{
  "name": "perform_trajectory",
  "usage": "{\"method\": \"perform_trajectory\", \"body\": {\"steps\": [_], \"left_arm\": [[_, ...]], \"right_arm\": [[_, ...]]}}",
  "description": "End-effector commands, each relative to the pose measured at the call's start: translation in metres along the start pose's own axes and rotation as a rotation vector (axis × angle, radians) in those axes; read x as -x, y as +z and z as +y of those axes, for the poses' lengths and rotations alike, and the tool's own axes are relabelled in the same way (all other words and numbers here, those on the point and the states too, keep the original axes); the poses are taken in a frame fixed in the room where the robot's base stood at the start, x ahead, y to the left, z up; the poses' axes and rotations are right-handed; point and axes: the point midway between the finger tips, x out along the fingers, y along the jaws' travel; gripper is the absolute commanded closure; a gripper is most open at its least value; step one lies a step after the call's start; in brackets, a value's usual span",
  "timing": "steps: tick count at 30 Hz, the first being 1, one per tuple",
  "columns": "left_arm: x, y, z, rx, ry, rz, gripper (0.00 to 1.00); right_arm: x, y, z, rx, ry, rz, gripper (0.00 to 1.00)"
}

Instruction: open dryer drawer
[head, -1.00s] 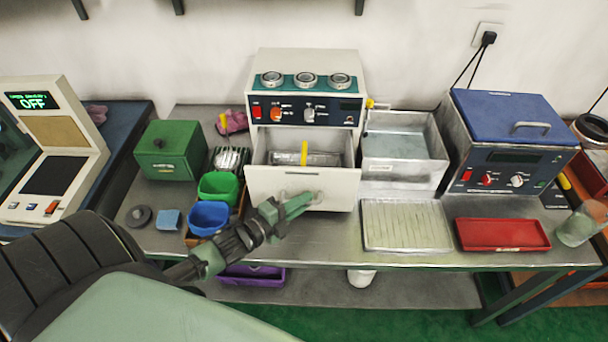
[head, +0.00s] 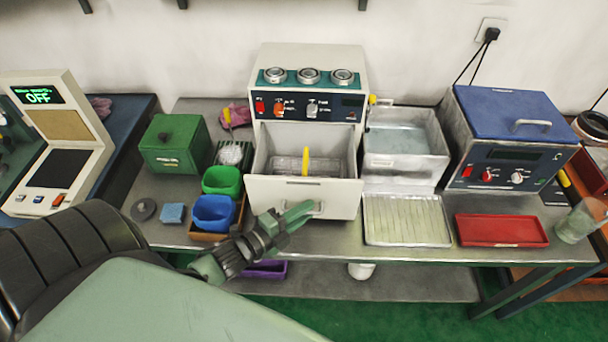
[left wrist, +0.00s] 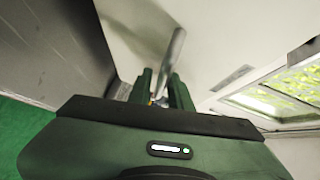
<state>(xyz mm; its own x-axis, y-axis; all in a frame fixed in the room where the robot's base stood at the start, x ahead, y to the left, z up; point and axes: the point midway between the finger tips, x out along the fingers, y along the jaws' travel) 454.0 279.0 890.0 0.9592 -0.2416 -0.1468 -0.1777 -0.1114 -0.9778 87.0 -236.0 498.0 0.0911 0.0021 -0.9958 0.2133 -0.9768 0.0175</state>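The dryer (head: 310,58) is a white box with three round dials on top and a blue control panel. Its drawer (head: 270,190) stands pulled out toward me, with a metal tray and a yellow handle (head: 306,160) inside. My left gripper (head: 302,211) is at the drawer front, at its grey handle (head: 319,207). In the left wrist view the handle bar (left wrist: 173,55) runs between the two green fingers (left wrist: 162,88), which look closed around it. The fingers partly hide the handle in the head view. My right gripper is not in view.
A blue bin (head: 212,214) and a green bin (head: 222,181) stand left of the drawer. A metal tray (head: 406,236), a red tray (head: 500,231) and a steel basin (head: 405,160) stand to the right. The bench front edge is below the drawer.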

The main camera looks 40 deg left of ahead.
Motion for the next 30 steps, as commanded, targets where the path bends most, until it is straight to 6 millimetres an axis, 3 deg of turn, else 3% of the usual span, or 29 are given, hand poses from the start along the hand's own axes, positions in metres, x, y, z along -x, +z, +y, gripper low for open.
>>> {"method": "perform_trajectory", "body": {"steps": [8, 21, 30], "left_arm": [[0.007, 0.000, 0.001, 0.000, 0.001, 0.000, 0.80], [0.072, 0.001, 0.002, 0.000, 0.002, -0.001, 0.80], [0.078, 0.000, 0.000, 0.000, -0.001, 0.000, 0.80]], "right_arm": [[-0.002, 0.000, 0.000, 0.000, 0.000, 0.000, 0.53], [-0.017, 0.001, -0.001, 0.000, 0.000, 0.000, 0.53], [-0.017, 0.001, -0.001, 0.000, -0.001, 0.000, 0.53]]}}
